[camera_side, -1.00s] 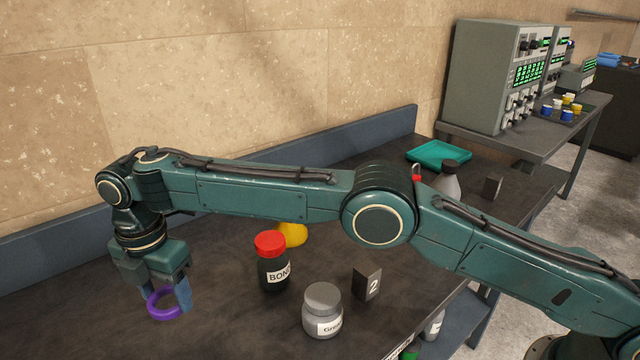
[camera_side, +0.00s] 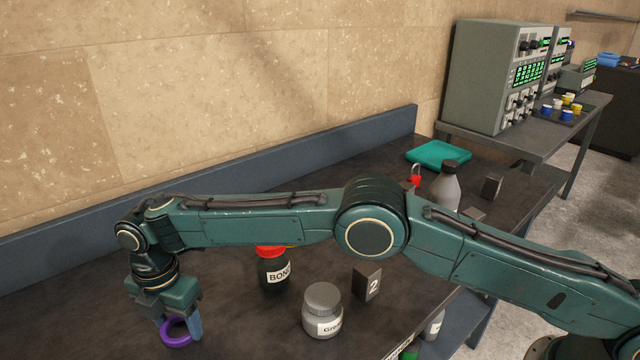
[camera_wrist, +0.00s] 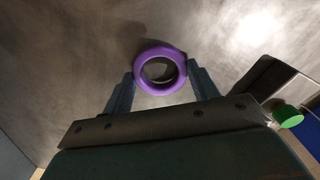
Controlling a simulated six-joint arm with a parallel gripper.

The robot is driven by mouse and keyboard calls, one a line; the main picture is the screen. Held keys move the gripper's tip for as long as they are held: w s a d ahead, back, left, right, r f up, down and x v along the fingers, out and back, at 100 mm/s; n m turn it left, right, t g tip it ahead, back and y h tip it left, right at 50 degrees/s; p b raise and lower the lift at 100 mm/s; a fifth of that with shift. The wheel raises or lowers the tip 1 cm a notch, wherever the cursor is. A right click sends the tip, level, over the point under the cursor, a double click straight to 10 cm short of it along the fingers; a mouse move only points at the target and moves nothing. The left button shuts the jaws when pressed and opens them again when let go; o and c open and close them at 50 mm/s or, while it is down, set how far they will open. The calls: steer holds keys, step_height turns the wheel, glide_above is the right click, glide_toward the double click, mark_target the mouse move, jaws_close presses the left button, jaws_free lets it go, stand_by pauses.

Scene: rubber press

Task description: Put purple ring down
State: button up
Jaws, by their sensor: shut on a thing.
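The purple ring (camera_side: 176,332) is at the lower left in the side view, between the blue fingers of my gripper (camera_side: 180,328). In the wrist view the ring (camera_wrist: 160,54) is at the upper middle, with one finger on each side of it; my gripper (camera_wrist: 160,80) is shut on it. The ring is low over the dark bench top; I cannot tell whether it touches the surface. A shadow lies beside the ring in the wrist view.
A dark bottle with a red cap (camera_side: 273,270) and a grey jar (camera_side: 322,312) stand right of my gripper. A block marked 2 (camera_side: 367,283) is beside the jar. The bench near the ring is clear.

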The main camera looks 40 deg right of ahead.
steer(key=shift+f, duration=0.2)
steer(key=o, duration=1)
steer(key=shift+c, duration=0.2)
step_height(320, 180, up, 12)
steer(key=shift+r, duration=0.15)
stand_by(0.7)
